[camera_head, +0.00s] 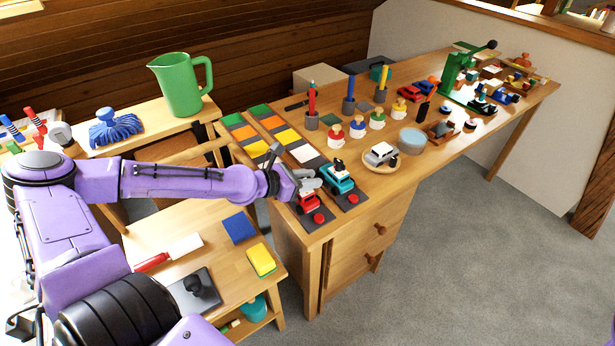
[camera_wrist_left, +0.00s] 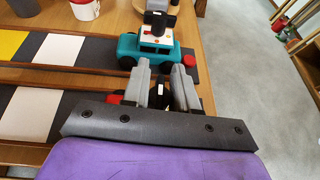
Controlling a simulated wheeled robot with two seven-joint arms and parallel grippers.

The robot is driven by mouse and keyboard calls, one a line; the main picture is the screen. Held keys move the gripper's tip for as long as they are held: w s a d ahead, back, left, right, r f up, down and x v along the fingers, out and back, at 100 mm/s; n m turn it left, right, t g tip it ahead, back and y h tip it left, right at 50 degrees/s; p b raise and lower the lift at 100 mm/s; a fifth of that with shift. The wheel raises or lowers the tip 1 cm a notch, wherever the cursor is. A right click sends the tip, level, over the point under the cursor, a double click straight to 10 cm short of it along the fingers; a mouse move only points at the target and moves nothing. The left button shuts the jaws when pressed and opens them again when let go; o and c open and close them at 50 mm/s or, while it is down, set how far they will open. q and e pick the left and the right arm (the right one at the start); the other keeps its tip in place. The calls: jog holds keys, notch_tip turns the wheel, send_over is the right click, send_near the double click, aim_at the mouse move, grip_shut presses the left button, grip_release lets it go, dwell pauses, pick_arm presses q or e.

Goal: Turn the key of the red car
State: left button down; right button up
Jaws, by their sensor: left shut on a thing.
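The red car (camera_head: 309,203) sits on the near end of a dark track strip at the front left of the long table. My left gripper (camera_head: 308,181) is above it and covers much of it. In the left wrist view the red car shows only as red bits (camera_wrist_left: 196,104) beside the gripper. The fingers (camera_wrist_left: 163,82) are shut on a small dark piece (camera_wrist_left: 160,92) between them, seemingly the car's key, mostly hidden. How far the key is turned cannot be told. My right gripper is not in view.
A teal car (camera_head: 338,180) with a dark key on its roof stands close beside on the neighbouring strip. A green jug (camera_head: 181,87) stands at the back left. The floor at right is clear.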

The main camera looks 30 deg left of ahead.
pick_arm(q)
jog(key=shift+m+g+h, duration=0.3)
jog(key=shift+m+h, duration=0.2)
jog(key=shift+d, duration=0.1)
jog(key=c, duration=1)
grip_release()
jog(key=shift+r, duration=0.1)
jog(key=s+a+r+p, duration=0.1)
jog(key=s+r+p, duration=0.1)
jog(key=p, duration=0.5)
jog(key=shift+a+r, duration=0.1)
jog(key=shift+a, duration=0.05)
jog(key=p+v, duration=0.1)
jog(key=v, duration=0.1)
jog(key=p+v, duration=0.2)
jog(key=v, duration=0.1)
jog(key=f+p+v, duration=0.1)
jog(key=p+v, duration=0.1)
jog(key=shift+s+a, duration=0.3)
jog(key=shift+s, duration=0.1)
